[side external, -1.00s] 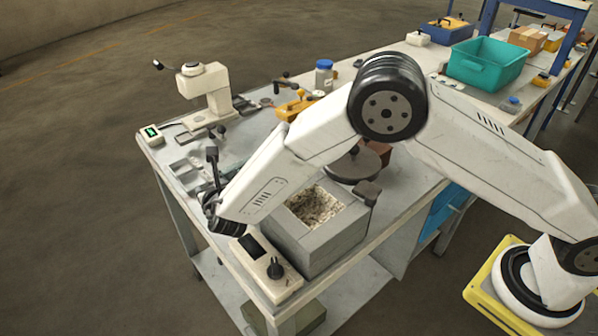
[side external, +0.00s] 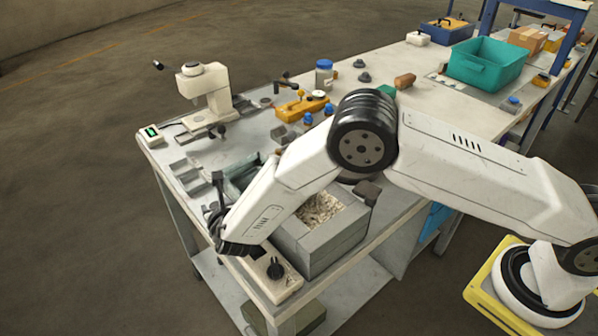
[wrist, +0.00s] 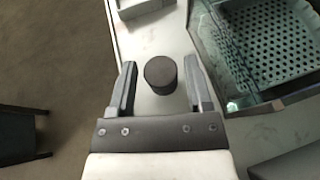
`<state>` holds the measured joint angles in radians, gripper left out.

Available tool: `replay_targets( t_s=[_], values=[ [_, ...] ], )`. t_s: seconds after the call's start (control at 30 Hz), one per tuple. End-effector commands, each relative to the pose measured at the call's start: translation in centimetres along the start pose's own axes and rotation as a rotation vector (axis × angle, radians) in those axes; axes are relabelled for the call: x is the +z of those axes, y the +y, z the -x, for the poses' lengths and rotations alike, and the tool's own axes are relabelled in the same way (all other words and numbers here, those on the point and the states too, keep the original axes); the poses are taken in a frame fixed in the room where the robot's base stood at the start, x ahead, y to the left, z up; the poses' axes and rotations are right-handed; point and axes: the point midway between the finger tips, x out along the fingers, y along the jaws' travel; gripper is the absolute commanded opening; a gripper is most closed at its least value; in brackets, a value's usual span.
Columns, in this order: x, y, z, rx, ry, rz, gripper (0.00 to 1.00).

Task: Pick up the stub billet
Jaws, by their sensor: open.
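The stub billet, a short dark grey cylinder (wrist: 161,74), stands upright on the light bench top in the wrist view. My gripper (wrist: 159,64) is open, with one finger to the left of the billet and one to the right. A gap shows on both sides, wider on the left, so neither finger appears to touch it. In the side external view my arm's end hangs at the bench's near left end. The billet is hidden there and the fingers cannot be made out clearly.
A glass-walled tank with a perforated basket (wrist: 268,40) stands close to the right finger. A grey tray (wrist: 142,8) lies ahead. The bench edge and open floor are left.

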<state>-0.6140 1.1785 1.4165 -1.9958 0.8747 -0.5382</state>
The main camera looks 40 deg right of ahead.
Motion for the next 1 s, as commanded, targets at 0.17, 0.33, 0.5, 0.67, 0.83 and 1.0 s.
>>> replay_targets(
  t_s=[0.17,0.33,0.5,0.67,0.83,1.0],
  values=[
    [-0.4,-0.1,-1.8,-0.002,-0.002,-0.002,0.65],
    [-0.5,0.0,-2.9,0.0,0.0,0.0,0.65],
    [-0.4,0.0,-3.2,0.0,-0.001,0.0,0.65],
    [-0.4,0.0,-3.2,0.0,-0.001,0.0,0.65],
    [-0.4,0.0,-3.2,0.0,-0.001,0.0,0.65],
    [-0.4,0.0,-3.2,0.0,-0.001,0.0,0.45]
  ],
)
